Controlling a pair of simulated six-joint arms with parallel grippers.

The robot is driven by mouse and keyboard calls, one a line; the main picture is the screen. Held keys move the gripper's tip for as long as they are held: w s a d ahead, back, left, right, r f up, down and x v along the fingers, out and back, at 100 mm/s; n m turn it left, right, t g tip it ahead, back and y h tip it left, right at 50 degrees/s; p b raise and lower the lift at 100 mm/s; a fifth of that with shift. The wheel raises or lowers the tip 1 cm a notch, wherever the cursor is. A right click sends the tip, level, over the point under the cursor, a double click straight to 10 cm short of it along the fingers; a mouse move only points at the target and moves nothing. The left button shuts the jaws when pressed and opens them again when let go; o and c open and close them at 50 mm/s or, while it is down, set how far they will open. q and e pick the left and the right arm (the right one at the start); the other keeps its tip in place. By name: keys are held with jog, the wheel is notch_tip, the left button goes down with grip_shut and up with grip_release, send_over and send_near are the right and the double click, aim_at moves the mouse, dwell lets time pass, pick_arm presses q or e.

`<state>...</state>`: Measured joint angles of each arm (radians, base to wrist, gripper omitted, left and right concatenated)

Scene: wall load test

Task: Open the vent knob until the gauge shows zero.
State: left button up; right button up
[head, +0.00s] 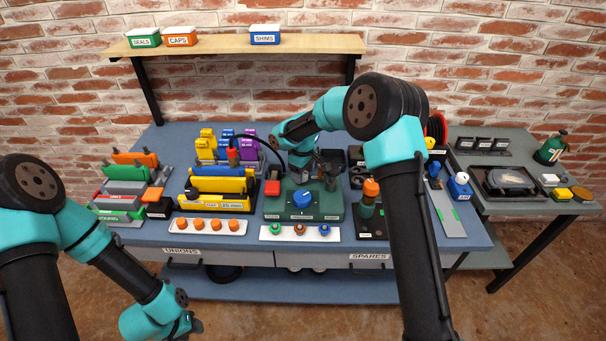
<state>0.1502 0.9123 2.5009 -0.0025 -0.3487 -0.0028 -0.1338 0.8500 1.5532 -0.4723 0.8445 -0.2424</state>
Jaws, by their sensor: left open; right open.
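A green test unit (273,209) sits at the middle of the bench, with small labels along its front that I cannot read. I cannot tell for certain which part is the vent knob. No gauge face can be made out; my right arm covers the back of the unit. My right gripper (328,168) is open above the unit's back right, behind the blue knob and apart from it. My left gripper (194,325) is open and empty, low in front of the bench.
A strip with coloured round pieces (300,232) lies in front of the unit. An orange-topped tool (370,190) stands to its right. Yellow and blue racks (215,204) stand to its left. A shelf (235,45) with labelled boxes hangs behind. A side table (545,205) is at right.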

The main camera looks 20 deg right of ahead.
notch_tip(320, 180, up, 17)
jog(key=shift+f, duration=0.2)
dwell(0.5)
jog(key=shift+s+a+r+m, duration=0.1)
jog(key=shift+a+r+m, duration=0.15)
jog(key=shift+m, duration=0.25)
jog(key=f, duration=1.7)
jog(key=shift+d+f, duration=0.2)
jog(key=shift+c, duration=0.2)
